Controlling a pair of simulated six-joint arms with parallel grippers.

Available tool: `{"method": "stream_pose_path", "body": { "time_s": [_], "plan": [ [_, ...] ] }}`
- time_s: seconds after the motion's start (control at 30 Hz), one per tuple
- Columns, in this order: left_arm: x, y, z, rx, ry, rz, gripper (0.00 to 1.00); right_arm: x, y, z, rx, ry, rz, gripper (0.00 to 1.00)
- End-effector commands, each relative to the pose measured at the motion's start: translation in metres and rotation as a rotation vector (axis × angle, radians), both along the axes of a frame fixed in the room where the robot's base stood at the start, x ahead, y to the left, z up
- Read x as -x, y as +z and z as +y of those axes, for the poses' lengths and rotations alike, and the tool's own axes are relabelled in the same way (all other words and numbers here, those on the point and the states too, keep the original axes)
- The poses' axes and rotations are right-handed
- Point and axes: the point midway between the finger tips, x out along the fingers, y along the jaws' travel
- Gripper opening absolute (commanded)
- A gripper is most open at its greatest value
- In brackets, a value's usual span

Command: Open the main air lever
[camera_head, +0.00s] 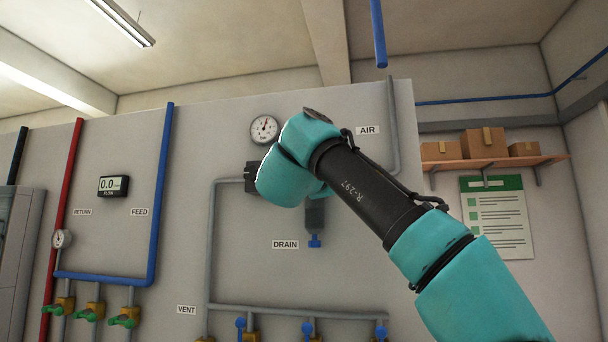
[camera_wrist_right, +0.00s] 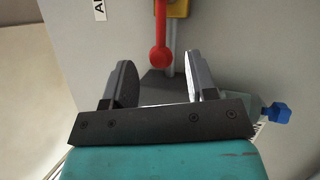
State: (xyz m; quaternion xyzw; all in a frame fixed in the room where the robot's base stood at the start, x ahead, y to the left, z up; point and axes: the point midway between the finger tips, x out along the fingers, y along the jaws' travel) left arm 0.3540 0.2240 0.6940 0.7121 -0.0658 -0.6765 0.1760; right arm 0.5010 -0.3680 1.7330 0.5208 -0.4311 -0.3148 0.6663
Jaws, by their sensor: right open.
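The main air lever (camera_wrist_right: 161,50) is red with a round knob at its end and shows at the top of the right wrist view, on a yellow valve body (camera_wrist_right: 179,8). My right gripper (camera_wrist_right: 160,65) is open, with its two dark fingers on either side of the knob in that picture. I cannot tell whether they touch it or how far in depth they are from it. In the head view my right arm hides the lever and the gripper's fingers. The AIR label (camera_head: 367,130) shows just right of my arm. My left gripper is not in view.
A pressure gauge (camera_head: 265,129) sits left of my right wrist. A grey pipe (camera_head: 393,130) runs down the panel's right side. A blue drain fitting (camera_head: 315,241) hangs below my wrist. Green-handled valves (camera_head: 88,314) and several blue-handled ones stand low on the panel.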

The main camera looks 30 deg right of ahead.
Motion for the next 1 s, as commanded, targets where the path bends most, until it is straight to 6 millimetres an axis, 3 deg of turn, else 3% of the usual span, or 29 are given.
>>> {"method": "stream_pose_path", "body": {
  "time_s": [0.6, 0.8, 1.0],
  "plan": [
    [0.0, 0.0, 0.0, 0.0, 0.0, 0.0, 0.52, 0.051, -0.029, 0.103, 0.001, 0.004, -0.002, 0.52],
    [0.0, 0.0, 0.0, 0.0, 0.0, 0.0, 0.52, 0.061, -0.034, 0.123, 0.0, 0.0, -0.001, 0.52],
    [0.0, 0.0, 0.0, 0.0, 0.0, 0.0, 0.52, 0.063, -0.036, 0.127, 0.0, 0.0, -0.001, 0.52]
  ]
}}
